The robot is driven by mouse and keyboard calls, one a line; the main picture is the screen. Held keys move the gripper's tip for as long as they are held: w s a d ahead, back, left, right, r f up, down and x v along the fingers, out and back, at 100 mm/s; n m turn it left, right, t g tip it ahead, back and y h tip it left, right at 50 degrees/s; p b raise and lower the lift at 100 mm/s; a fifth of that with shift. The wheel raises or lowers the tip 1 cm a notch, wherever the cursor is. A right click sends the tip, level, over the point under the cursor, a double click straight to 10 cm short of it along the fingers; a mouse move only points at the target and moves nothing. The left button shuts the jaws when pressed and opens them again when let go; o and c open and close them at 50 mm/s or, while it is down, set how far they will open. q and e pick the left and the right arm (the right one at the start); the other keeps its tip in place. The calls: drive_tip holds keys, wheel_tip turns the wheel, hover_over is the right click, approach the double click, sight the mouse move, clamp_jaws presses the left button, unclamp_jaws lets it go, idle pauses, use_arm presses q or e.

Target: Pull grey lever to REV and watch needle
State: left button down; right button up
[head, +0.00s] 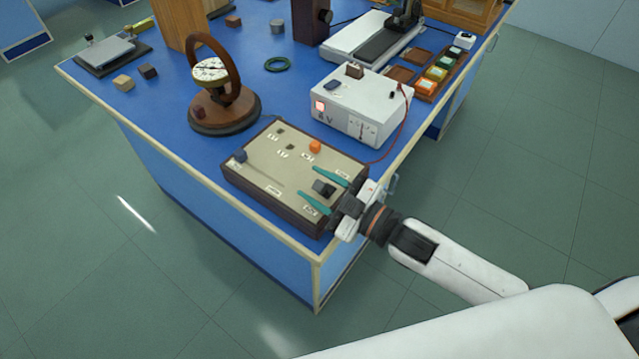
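A beige-topped control box (262,170) with a dark frame sits at the near corner of the blue bench. It carries an orange knob (315,146), a blue-grey knob (240,156) at its left end and a dark grey block-like handle (323,187) at its right end. I cannot tell which is the grey lever, and the labels are too small to read. My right gripper (322,189) is open, its teal fingers apart on either side of the dark grey handle. A round dial (210,70) stands in a wooden ring; its needle is not readable. My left gripper is out of view.
A white power unit (360,104) with a red light and a red wire stands behind the box. The bench edge (200,186) runs close in front.

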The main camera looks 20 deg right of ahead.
drive_tip(key=shift+s+d, duration=0.1)
drive_tip(key=b+v, duration=0.1)
drive_tip(key=v, duration=1)
drive_tip(key=shift+s+d, duration=0.25)
drive_tip(key=shift+s, duration=0.05)
drive_tip(key=shift+f, duration=0.1)
idle(0.3)
drive_tip(key=w+d+f+m+h, duration=0.2)
drive_tip(key=d+f+h, duration=0.15)
drive_tip(key=f, duration=0.35)
drive_tip(key=w+d+f+m+h, duration=0.1)
drive_tip(key=d+f+m+h, duration=0.1)
drive_tip(key=d+f, duration=0.4)
drive_tip(key=s+d+f+m+g+h+p, duration=0.1)
drive_tip(key=s+d+f+m+g+h, duration=0.1)
drive_tip(key=f, duration=0.7)
drive_tip(key=s+d+f+m+g+h+p, duration=0.1)
drive_tip(key=s+d+f+m+g+h, duration=0.15)
drive_tip(key=f, duration=0.75)
drive_tip(key=s+a+f+m+g+h, duration=0.15)
drive_tip(key=s+f+g, duration=0.25)
drive_tip(key=s+f, duration=0.9)
drive_tip(key=s+a+f+m+g+p, duration=0.1)
drive_tip(key=s+a+f+g, duration=0.3)
drive_tip(key=s+a+f, duration=0.3)
drive_tip(key=s, duration=0.5)
drive_tip(key=shift+a+f+g, duration=0.15)
drive_tip(key=shift+g, duration=0.2)
